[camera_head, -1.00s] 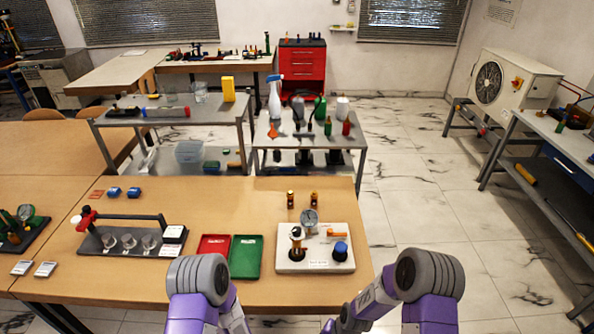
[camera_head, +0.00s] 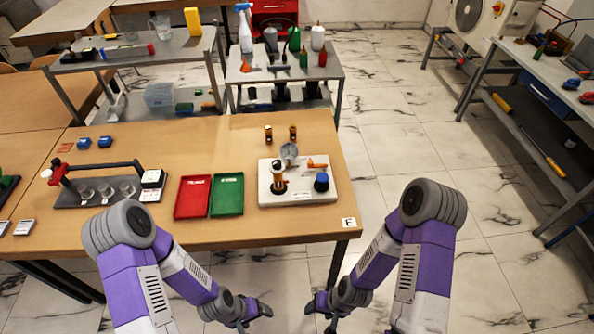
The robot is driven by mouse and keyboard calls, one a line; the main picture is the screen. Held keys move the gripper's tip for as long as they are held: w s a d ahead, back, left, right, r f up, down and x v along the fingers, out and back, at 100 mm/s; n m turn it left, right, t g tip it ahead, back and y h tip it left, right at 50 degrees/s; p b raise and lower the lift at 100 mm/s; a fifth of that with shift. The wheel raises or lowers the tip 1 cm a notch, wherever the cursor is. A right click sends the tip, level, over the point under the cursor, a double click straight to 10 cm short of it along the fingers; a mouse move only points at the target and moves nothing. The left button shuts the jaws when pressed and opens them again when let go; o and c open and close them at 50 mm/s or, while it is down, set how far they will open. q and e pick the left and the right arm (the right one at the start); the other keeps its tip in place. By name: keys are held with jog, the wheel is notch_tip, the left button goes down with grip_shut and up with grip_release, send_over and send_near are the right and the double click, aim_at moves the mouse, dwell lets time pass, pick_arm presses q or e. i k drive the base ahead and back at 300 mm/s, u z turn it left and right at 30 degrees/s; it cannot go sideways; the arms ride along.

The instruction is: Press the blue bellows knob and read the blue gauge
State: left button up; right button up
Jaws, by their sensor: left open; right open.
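The blue bellows knob (camera_head: 321,182) stands at the right side of a white gauge rig base (camera_head: 300,198) on the wooden table. A round gauge (camera_head: 289,151) stands at the back of the base; its face is too small to read. A brass-and-black fitting (camera_head: 278,180) is at the base's left and an orange lever (camera_head: 317,164) at its back right. My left gripper (camera_head: 262,312) and my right gripper (camera_head: 317,304) are both open and empty, low in front of the table's front edge, apart from the rig.
Red (camera_head: 192,197) and green (camera_head: 227,195) trays lie left of the rig. A rack with clear cups (camera_head: 107,190) stands further left. Two small brass pieces (camera_head: 268,133) stand behind the rig. The table's front edge (camera_head: 270,240) lies between my grippers and the rig.

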aim_at(321, 177)
jog(key=u, duration=4.1)
jog(key=k, duration=2.65)
jog(key=z, duration=1.25)
